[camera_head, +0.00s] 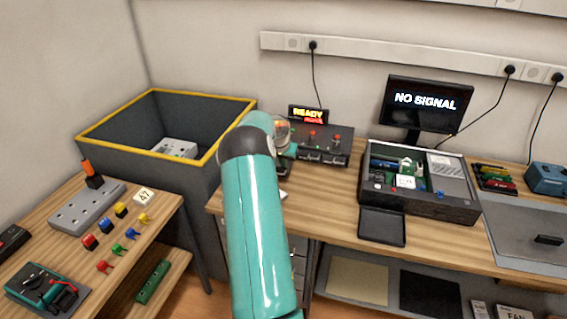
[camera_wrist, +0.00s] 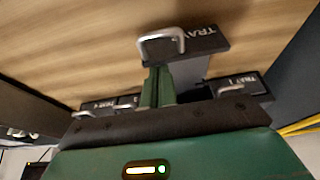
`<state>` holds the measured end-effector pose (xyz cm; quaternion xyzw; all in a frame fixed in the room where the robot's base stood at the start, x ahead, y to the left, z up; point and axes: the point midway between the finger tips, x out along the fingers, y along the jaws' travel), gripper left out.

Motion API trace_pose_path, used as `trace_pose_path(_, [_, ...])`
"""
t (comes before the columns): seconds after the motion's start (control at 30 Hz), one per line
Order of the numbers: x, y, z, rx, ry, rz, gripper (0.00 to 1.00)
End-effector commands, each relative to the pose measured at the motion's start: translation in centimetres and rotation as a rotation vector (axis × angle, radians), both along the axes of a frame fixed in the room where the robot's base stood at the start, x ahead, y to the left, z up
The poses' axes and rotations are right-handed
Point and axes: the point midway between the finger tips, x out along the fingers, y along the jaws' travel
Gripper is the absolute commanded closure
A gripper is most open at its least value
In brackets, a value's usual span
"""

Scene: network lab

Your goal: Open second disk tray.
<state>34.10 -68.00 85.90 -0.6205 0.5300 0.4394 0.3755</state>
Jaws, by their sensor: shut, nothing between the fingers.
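The dark disk unit (camera_head: 335,143) stands on the wooden bench, with several tray fronts and red lights. In the wrist view one tray front (camera_wrist: 208,40), labelled TRAY, stands out well past the others, and its grey body (camera_wrist: 192,72) shows behind it. Its number cannot be read. Its silver handle (camera_wrist: 163,43) is at the tips of my gripper (camera_wrist: 157,72). My gripper is shut with nothing held; whether it touches the handle is unclear. Another tray front (camera_wrist: 240,86) sits farther back on the right, with more on the left. My arm hides part of the unit in the head view.
A small display (camera_head: 308,115) reads READY above the unit. An opened computer case (camera_head: 418,180) and a black tray (camera_head: 382,226) are to the right. A yellow-rimmed dark bin (camera_head: 120,150) stands left of my arm. The bench has bare wood in front of the unit.

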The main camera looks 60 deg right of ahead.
Motion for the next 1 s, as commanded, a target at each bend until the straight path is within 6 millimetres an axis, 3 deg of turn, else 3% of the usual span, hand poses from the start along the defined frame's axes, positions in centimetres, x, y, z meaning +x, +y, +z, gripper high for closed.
trace_pose_path(0.47, [0.1, -0.1, 0.3, 0.0, 0.0, 0.0, 1.0])
trace_pose_path(1.0, [0.4, 2.5, 8.6, 0.001, 0.0, 0.009, 1.0])
